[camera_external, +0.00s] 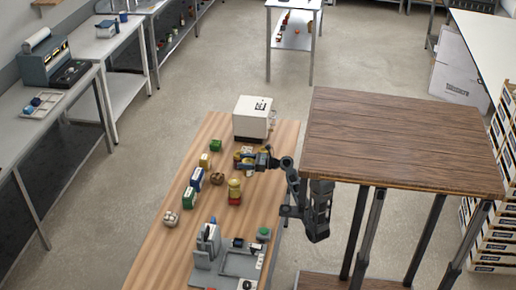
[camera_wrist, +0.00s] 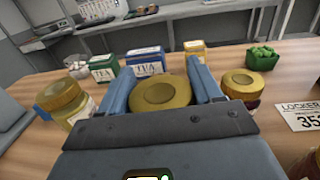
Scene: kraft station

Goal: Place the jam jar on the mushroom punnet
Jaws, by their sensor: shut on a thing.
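My gripper (camera_wrist: 163,88) is shut on a gold-lidded jar (camera_wrist: 163,94), with one blue-grey finger on each side. Only the lid and top of this jar show, so I cannot tell its contents. In the outside view my gripper (camera_external: 252,161) is over the wooden table, among small jars. The mushroom punnet (camera_wrist: 78,66), with pale round pieces, stands at the far left in the wrist view. It also shows near the table's left edge in the outside view (camera_external: 171,218), apart from my gripper.
A green box (camera_wrist: 103,68), a blue box (camera_wrist: 146,62) and a yellow box (camera_wrist: 195,50) stand beyond the held jar. Gold-lidded jars stand left (camera_wrist: 60,98) and right (camera_wrist: 240,86). A green punnet (camera_wrist: 262,58) is at right. A white machine (camera_external: 253,118) stands at the table's far end.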

